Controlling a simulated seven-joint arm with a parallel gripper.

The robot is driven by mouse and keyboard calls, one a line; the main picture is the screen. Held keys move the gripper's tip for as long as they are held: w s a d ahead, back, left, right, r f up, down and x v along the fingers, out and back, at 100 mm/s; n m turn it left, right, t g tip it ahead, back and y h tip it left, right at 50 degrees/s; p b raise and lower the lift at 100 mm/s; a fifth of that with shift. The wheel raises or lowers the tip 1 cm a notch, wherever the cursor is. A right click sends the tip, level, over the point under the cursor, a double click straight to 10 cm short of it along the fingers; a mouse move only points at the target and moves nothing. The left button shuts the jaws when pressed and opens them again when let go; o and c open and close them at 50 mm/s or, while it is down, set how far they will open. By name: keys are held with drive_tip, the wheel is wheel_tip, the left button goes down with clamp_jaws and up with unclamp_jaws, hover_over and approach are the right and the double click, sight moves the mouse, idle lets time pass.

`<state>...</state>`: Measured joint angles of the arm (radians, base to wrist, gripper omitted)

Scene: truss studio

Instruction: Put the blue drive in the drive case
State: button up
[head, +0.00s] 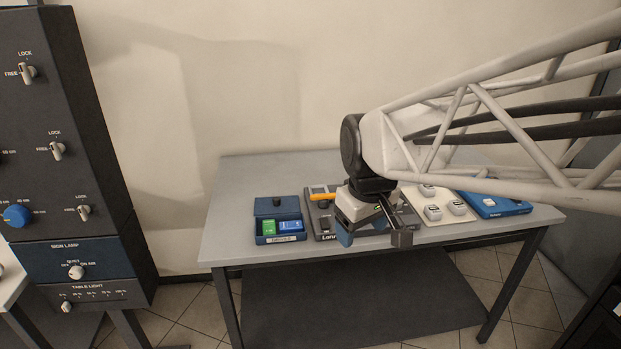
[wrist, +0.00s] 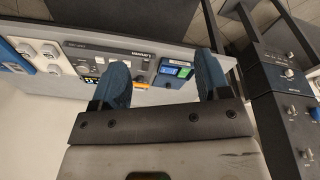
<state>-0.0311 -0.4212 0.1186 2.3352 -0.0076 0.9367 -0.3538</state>
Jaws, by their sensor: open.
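The dark blue drive case (head: 260,212) stands open near the left end of the table, its lid raised at the back. The blue drive (head: 290,226) appears to lie inside the case, beside a green drive (head: 269,228). In the wrist view the blue drive (wrist: 166,70) shows next to the green drive (wrist: 184,72) in the case (wrist: 175,81). My gripper (head: 374,238) is open and empty, to the right of the case, above the front of the table. In the wrist view its blue fingers (wrist: 163,62) stand wide apart.
A grey device (head: 323,222) with an orange-yellow item (head: 324,196) on it stands right of the case, partly hidden by my gripper. Further right are a cream tray (head: 452,213) with white blocks and a blue device (head: 498,206). The table's left end (head: 225,225) is clear.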

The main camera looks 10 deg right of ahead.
drive_tip(key=s+d+f+m, duration=0.1)
drive_tip(key=s+m, duration=0.3)
drive_tip(key=s, duration=0.8)
drive_tip(key=shift+s+d+f+m+t, duration=0.15)
drive_tip(key=shift+d+f+m+t, duration=0.15)
drive_tip(key=shift+f, duration=0.3)
